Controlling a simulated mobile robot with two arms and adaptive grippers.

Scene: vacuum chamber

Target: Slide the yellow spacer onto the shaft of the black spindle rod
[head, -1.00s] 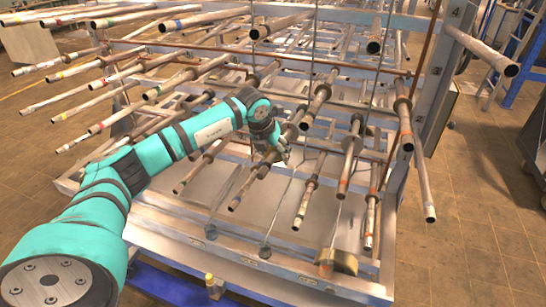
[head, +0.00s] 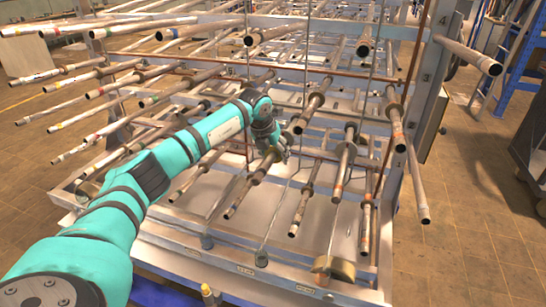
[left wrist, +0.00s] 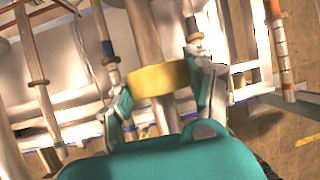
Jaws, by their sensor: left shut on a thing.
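The yellow spacer (left wrist: 160,79) is a thick ring, gripped between the two fingers of my left gripper (left wrist: 158,75) in the left wrist view. A pale, greyish shaft (left wrist: 145,35) shows above the spacer and in line below it. I cannot tell for sure whether it passes through the ring or behind it. In the head view my left gripper (head: 278,150) is among the rods at the middle of the rack, and the spacer is too small to make out there. I cannot single out the black spindle rod by colour. My right gripper is not in view.
Many rods with collars stick out of a metal rack (head: 420,90) around my left arm, close on both sides. A thin rod with a brass-coloured weight (head: 334,268) hangs at the front. Tiled floor (head: 455,240) is open on the right.

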